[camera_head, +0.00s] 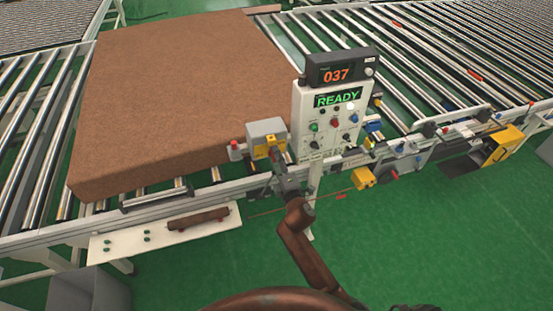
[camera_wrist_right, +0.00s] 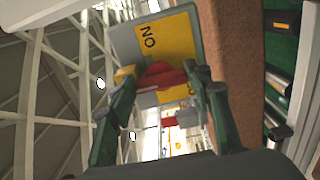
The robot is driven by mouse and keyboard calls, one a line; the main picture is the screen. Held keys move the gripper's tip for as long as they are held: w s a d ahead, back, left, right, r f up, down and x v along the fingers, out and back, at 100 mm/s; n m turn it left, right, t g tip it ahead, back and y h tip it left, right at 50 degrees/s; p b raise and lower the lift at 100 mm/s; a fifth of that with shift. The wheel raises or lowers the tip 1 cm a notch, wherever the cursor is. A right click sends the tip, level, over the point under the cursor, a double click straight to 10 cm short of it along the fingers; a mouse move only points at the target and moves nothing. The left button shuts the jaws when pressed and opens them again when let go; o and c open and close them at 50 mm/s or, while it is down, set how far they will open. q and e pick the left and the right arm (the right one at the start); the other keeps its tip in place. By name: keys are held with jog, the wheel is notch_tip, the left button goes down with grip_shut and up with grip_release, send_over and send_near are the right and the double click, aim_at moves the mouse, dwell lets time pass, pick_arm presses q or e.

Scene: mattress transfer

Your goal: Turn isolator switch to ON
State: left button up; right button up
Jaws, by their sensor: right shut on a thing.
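The isolator switch is a grey box (camera_head: 265,127) on the conveyor's front rail, just left of the control panel, with a yellow face (camera_head: 261,151). In the right wrist view the yellow plate (camera_wrist_right: 181,37) carries the word ON, turned sideways. A red handle (camera_wrist_right: 160,75) sits in front of the plate. My right gripper (camera_head: 275,161) reaches the switch from the front; in the wrist view its fingers (camera_wrist_right: 160,82) are shut on the red handle. Which mark the handle points to cannot be told. My left gripper is not in view.
The control panel (camera_head: 302,125) stands right of the switch, showing READY, with a display reading 037 (camera_head: 337,75) above. A large brown mattress (camera_head: 180,85) lies on the rollers behind. A red-topped button (camera_head: 234,146) is just left of the switch. Green floor (camera_head: 420,240) is open in front.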

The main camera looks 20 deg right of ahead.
dwell(0.3)
jog(key=o, duration=1.2)
jog(key=shift+c, duration=0.2)
jog(key=s, duration=1.2)
jog(key=shift+d, duration=0.2)
